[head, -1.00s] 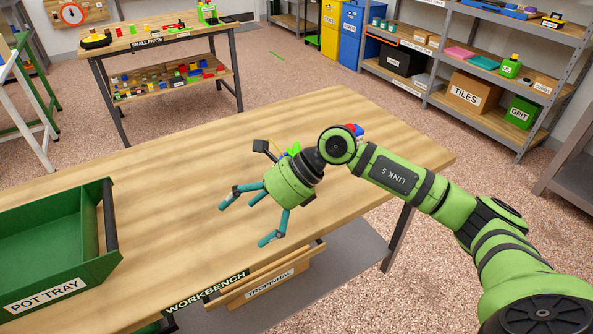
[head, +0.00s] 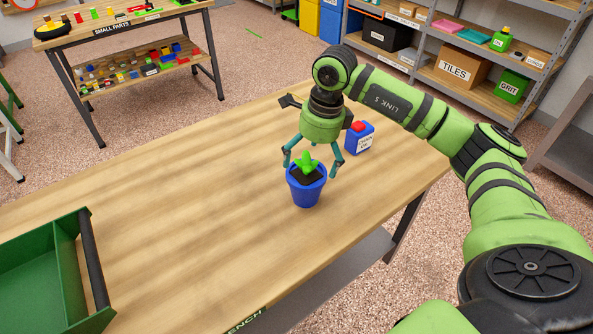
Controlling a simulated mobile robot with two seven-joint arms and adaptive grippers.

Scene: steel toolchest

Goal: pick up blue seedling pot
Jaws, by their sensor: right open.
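The blue seedling pot (head: 306,193) stands upright on the wooden workbench (head: 190,215), with dark soil and a bright green seedling in it. My right gripper (head: 312,170) points down over the pot from behind. Its teal fingers are spread open, one at the left of the rim and one at the right. The seedling shows between the fingers, and I cannot tell whether any finger touches the pot. My left gripper is not in view.
A blue container with a red cap and white label (head: 359,138) stands close behind and right of the pot. A green tray with a dark handle (head: 72,258) sits at the bench's left. The bench between tray and pot is clear.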

